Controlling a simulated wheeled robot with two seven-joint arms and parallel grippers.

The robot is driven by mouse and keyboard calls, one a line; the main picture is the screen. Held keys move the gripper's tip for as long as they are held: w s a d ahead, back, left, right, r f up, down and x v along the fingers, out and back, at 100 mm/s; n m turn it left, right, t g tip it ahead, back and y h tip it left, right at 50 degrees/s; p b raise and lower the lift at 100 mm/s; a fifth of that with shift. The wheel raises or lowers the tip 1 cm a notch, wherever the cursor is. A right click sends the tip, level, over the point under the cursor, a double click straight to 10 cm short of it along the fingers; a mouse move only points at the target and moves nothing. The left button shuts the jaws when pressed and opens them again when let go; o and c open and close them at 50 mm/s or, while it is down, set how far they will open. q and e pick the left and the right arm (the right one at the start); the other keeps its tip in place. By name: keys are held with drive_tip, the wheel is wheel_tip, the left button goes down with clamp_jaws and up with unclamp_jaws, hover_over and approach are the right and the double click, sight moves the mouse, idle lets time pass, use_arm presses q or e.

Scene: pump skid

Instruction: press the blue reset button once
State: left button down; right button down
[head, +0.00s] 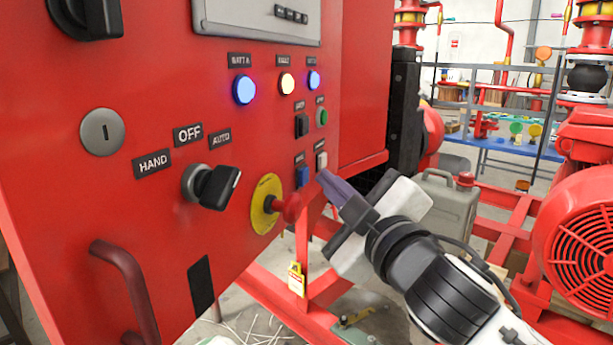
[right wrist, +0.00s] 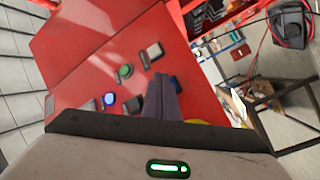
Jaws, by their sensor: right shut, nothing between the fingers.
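I cannot tell whether the tips touch the panel. In the right wrist view the shut fingers (right wrist: 162,90) point at the panel near the white button (right wrist: 155,50); I cannot make out the blue button clearly there. My left gripper is not in view.
A red mushroom stop knob (head: 288,207) on a yellow disc sticks out below left of the blue button. A black switch (head: 301,125) and a green button (head: 322,117) sit above. A rotary selector (head: 212,187) is farther left. A grey can (head: 445,205) stands behind my right arm.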

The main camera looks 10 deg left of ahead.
drive_tip(key=shift+w+a, duration=0.1)
drive_tip(key=shift+a, duration=0.3)
drive_tip(key=shift+w+a, duration=0.1)
drive_tip(key=shift+a, duration=0.3)
idle(0.8)
drive_tip(key=shift+d+p, duration=0.1)
drive_tip(key=shift+p, duration=0.2)
drive_tip(key=shift+s+d, duration=0.25)
drive_tip(key=shift+d, duration=0.45)
drive_tip(key=d, duration=0.2)
drive_tip(key=s+d+p, duration=0.1)
drive_tip(key=d, duration=0.2)
drive_tip(key=shift+s+p, duration=0.15)
drive_tip(key=shift+p, duration=0.15)
drive_tip(key=shift+a, duration=0.1)
